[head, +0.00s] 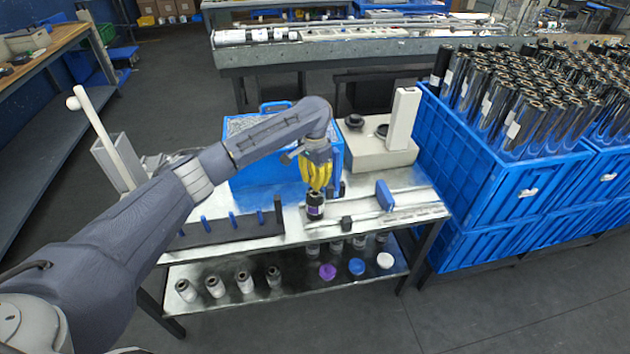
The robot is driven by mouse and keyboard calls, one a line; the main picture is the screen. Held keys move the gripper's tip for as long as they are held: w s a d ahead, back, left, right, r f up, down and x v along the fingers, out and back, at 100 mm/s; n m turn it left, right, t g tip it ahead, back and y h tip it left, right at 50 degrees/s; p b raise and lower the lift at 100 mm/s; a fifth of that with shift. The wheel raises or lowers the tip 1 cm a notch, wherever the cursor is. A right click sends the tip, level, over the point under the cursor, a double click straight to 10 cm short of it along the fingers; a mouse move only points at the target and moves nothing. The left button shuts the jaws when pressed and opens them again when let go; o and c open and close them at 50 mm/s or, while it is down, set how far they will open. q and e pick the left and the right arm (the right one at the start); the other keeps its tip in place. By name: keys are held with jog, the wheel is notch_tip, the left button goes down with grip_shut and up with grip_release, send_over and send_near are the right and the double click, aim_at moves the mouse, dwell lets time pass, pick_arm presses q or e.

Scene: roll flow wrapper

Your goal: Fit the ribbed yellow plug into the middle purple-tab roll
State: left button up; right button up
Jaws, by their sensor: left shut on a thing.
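My left gripper (317,186) comes down from above at the middle of the steel table. Its fingers look yellow and point straight down. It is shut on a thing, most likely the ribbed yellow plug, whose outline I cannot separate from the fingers. Directly under the fingertips a short dark roll with a purple and white band (315,207) stands upright on the table. The fingertips are at its top end; I cannot tell whether they touch it. My right gripper is not in view.
A dark rack with blue pegs (222,232) is left of the roll. A white-railed fixture with a blue block (385,196) is on the right. A blue bin (262,172) stands behind. Several rolls and purple, blue and white round pieces (357,267) are on the lower shelf.

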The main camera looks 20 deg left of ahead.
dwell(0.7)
pick_arm(q)
jog(key=o, duration=0.5)
jog(key=shift+r, duration=0.1)
jog(key=shift+r, duration=5.4)
